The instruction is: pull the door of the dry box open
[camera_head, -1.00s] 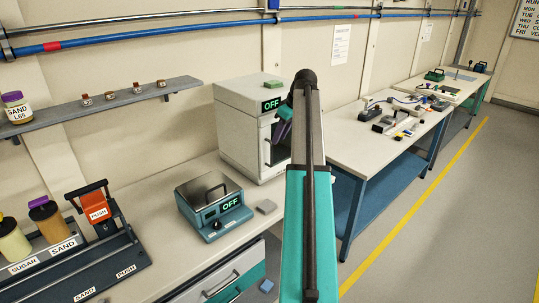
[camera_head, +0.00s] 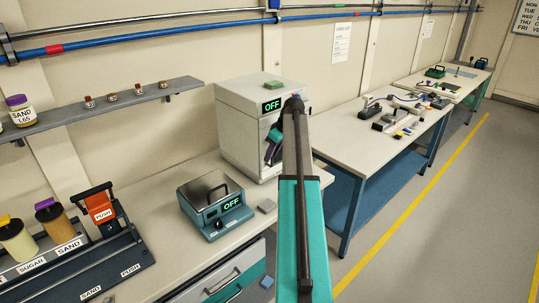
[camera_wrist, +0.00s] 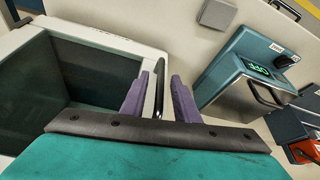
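The dry box (camera_head: 240,118) is a white cabinet with a green OFF display, standing at the far end of the near bench. Its dark-glazed door (camera_wrist: 95,70) fills the left of the wrist view and appears shut. The black bar handle (camera_wrist: 159,92) stands along the door's right edge in that view. My gripper (camera_wrist: 162,80) is open, with its two purple fingers on either side of the handle and gaps showing beside it. In the head view my gripper (camera_head: 273,147) is at the box front, and my arm hides most of the door.
A teal device (camera_head: 215,205) with a lid handle and OFF display stands on the bench in front of the box. A small grey block (camera_head: 266,205) lies beside it. A dispenser rack (camera_head: 75,260) is at lower left. The floor at right is clear.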

